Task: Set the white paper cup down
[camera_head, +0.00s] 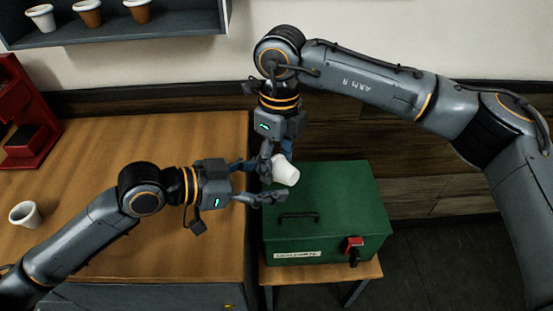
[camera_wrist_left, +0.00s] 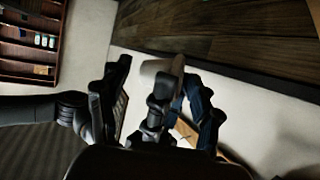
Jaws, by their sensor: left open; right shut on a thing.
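The white paper cup (camera_head: 286,171) is tilted in the air by the front of my right gripper, above the back left of the green box in the head view. My right gripper (camera_head: 277,152) comes from above and is shut on the cup. My left gripper (camera_head: 269,182) comes from the left and is open, with its fingers close beside the cup; whether they touch it I cannot tell. In the left wrist view a pale part of the cup (camera_wrist_left: 162,67) shows among the dark fingers, which hide its lower part.
The green box (camera_head: 335,200) with a handle and red latch stands on a small wooden stand (camera_head: 372,270). The wooden counter (camera_head: 100,145) is largely clear. It bears another white cup (camera_head: 25,214) and a red machine (camera_head: 28,120). A wall shelf (camera_head: 180,25) holds several cups.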

